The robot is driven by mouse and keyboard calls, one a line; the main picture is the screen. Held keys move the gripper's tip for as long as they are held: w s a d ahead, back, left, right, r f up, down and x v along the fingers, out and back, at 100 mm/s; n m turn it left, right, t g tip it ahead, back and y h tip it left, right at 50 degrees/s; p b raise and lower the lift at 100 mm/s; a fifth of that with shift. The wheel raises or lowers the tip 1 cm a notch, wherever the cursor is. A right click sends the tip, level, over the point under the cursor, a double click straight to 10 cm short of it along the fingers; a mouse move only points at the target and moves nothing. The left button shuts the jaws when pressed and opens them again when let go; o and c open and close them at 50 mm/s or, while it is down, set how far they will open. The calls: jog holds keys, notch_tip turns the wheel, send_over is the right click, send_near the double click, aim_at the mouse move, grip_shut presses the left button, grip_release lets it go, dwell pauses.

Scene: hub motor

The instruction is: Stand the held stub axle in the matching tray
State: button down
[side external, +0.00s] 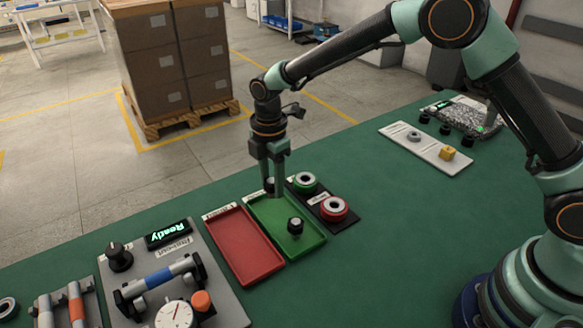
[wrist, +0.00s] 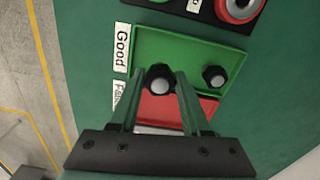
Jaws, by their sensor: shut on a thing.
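My gripper (side external: 273,189) points down, shut on a dark stub axle (side external: 268,184), above the far end of the green tray (side external: 265,213). In the wrist view the held stub axle (wrist: 159,77) shows between the fingertips as a dark collar with a grey round end. Its lower part is hidden, and I cannot tell whether it touches the tray. The green tray, labelled "Good" (wrist: 122,47), holds another stub axle (side external: 295,226), standing upright nearer its front. The red tray (side external: 244,246) lies beside it to the left, empty; its label is partly hidden in the wrist view.
A black holder with a green ring (side external: 305,182) and a red ring (side external: 333,208) sits right of the green tray. A test station with a "Ready" display (side external: 167,234) and dial gauge (side external: 174,316) stands left of the red tray. A grey plate (side external: 426,147) with small parts lies farther right.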

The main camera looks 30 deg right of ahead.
aim_at(273, 196)
jog(key=shift+f, duration=2.2)
jog(key=shift+f, duration=0.1)
jog(key=shift+c, duration=1.8)
grip_release()
